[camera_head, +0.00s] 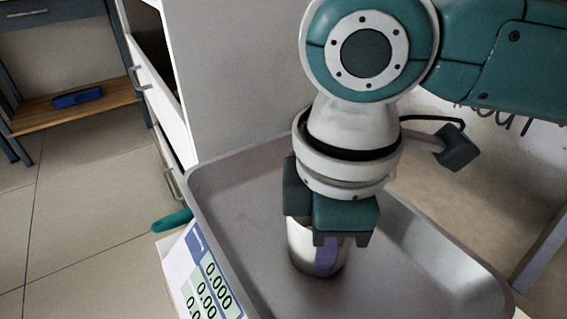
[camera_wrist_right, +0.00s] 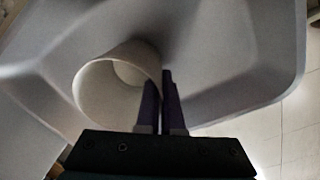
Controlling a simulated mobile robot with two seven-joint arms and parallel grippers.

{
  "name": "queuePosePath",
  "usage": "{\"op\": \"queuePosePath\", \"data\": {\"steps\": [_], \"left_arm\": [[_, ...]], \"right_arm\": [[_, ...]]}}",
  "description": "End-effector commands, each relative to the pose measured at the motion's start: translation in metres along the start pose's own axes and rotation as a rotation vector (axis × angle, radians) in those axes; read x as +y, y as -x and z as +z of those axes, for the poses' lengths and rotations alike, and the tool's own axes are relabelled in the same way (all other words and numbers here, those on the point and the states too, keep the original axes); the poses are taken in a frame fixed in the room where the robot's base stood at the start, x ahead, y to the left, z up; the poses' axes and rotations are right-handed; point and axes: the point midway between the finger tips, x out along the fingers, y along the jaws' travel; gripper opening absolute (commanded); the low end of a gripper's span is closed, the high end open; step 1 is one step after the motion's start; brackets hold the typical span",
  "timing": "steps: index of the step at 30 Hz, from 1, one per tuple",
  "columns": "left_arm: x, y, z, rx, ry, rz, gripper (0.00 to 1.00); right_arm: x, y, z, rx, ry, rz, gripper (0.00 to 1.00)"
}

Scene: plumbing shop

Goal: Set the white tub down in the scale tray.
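The white tub (camera_head: 303,250) is upright within the walls of the metal scale tray (camera_head: 250,215); the head view does not clearly show whether its base touches the tray floor. My right gripper (camera_head: 327,256) points down from above, its purple fingers at the tub's side. In the right wrist view, the open-mouthed tub (camera_wrist_right: 92,98) sits against the two close-set fingers (camera_wrist_right: 161,105), which pinch its wall near the rim. The tub looks empty inside. The tray (camera_wrist_right: 225,50) spreads around it. My left gripper is not in view.
The scale's display (camera_head: 212,290) reads 0.000 at the tray's front left. A teal handle-like object (camera_head: 172,221) lies beside the tray. A shelf with a blue item (camera_head: 78,98) stands at the far left. The tray floor left of the tub is bare.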

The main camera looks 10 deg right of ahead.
Motion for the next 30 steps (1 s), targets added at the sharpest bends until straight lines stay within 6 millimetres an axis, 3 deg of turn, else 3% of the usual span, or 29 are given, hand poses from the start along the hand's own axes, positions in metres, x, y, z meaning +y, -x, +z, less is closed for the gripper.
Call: {"op": "queuePosePath", "data": {"steps": [5,14,22,26,30], "left_arm": [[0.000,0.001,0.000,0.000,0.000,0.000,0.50],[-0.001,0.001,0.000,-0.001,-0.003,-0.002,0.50],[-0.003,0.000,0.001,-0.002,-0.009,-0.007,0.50],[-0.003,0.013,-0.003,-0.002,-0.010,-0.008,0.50],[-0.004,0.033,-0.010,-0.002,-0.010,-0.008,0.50]], "right_arm": [[0.000,-0.002,0.000,0.000,-0.001,0.000,0.00],[0.000,-0.002,0.000,0.000,0.000,0.000,0.34],[0.000,0.000,0.000,0.001,0.000,0.001,0.34],[0.001,0.019,-0.001,0.002,0.001,0.001,0.34],[0.001,0.052,-0.001,0.003,0.000,0.002,0.34]]}}
